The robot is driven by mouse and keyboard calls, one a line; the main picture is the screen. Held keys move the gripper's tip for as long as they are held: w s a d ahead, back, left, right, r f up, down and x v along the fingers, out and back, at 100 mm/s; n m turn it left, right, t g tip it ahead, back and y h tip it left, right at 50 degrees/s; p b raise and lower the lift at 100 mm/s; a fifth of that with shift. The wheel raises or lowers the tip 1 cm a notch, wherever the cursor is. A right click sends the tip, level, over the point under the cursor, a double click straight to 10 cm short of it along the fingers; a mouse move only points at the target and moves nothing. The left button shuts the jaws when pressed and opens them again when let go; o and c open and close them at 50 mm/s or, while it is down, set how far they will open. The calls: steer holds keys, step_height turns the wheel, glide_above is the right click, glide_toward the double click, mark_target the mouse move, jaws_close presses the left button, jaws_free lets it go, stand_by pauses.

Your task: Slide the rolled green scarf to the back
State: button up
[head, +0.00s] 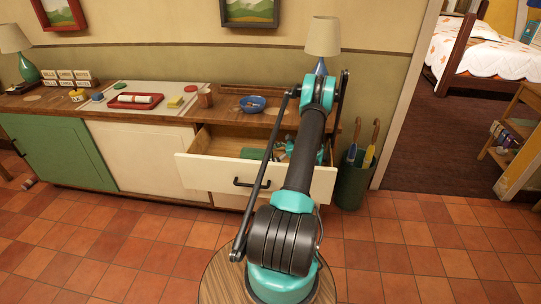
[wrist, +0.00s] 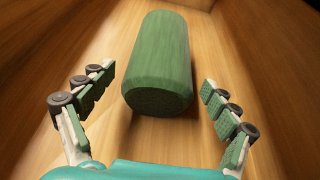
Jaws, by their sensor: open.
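The rolled green scarf (wrist: 160,65) lies on the wooden floor of the open drawer, its near round end towards me in the wrist view. In the head view the scarf (head: 252,153) shows as a green shape inside the drawer, left of my arm. My gripper (wrist: 150,115) is open in the wrist view, one finger on either side of the scarf's near end, with gaps on both sides. In the head view my gripper (head: 300,152) is down in the drawer, to the right of the scarf and partly hidden by my arm.
The drawer (head: 220,173) is pulled out, with a white front and black handle. An umbrella stand (head: 353,185) is right of the cabinet.

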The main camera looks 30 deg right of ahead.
mark_target(258, 157)
steer(key=shift+x, duration=3.35)
steer(key=c, duration=1.1)
